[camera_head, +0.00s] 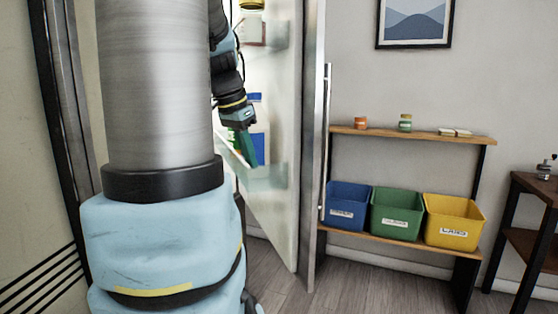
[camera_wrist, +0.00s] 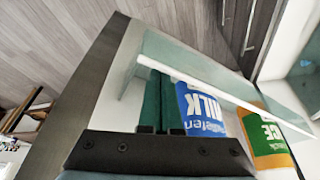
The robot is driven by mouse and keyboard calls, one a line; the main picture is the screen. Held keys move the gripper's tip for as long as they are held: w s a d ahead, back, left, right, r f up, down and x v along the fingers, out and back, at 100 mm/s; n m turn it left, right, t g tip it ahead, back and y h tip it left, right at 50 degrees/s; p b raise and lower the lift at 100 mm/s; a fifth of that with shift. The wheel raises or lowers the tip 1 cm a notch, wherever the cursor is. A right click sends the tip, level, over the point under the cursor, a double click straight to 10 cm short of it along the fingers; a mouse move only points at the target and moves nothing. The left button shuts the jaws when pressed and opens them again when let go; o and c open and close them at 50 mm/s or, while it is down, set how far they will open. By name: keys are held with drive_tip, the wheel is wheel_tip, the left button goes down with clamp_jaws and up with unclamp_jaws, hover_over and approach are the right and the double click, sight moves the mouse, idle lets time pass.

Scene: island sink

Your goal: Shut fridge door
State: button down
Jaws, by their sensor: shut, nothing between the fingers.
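The fridge door (camera_head: 278,195) stands open in the head view, its pale inner side facing left and its steel outer edge and long handle (camera_head: 326,140) toward the right. My gripper (camera_head: 247,150) is at the inner side of the door, by a clear door shelf (camera_head: 265,178). In the wrist view its two green fingers (camera_wrist: 162,100) are together with nothing between them. They are close beside a blue and white milk carton (camera_wrist: 203,108) in the door shelf; I cannot tell whether they touch it or the shelf. The fridge body is mostly hidden behind my column.
A yellow and green juice carton (camera_wrist: 265,138) stands beside the milk. Right of the door is a wooden shelf unit (camera_head: 420,136) with blue (camera_head: 347,205), green (camera_head: 396,212) and yellow (camera_head: 452,222) bins. Some wood floor (camera_head: 365,290) before it is clear.

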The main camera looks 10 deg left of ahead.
drive_tip(key=s+a, duration=0.1)
drive_tip(key=a, duration=0.7)
drive_tip(key=shift+s+b, duration=0.3)
drive_tip(key=shift+b, duration=0.15)
drive_tip(key=shift+a, duration=0.1)
drive_tip(key=shift+r, duration=0.1)
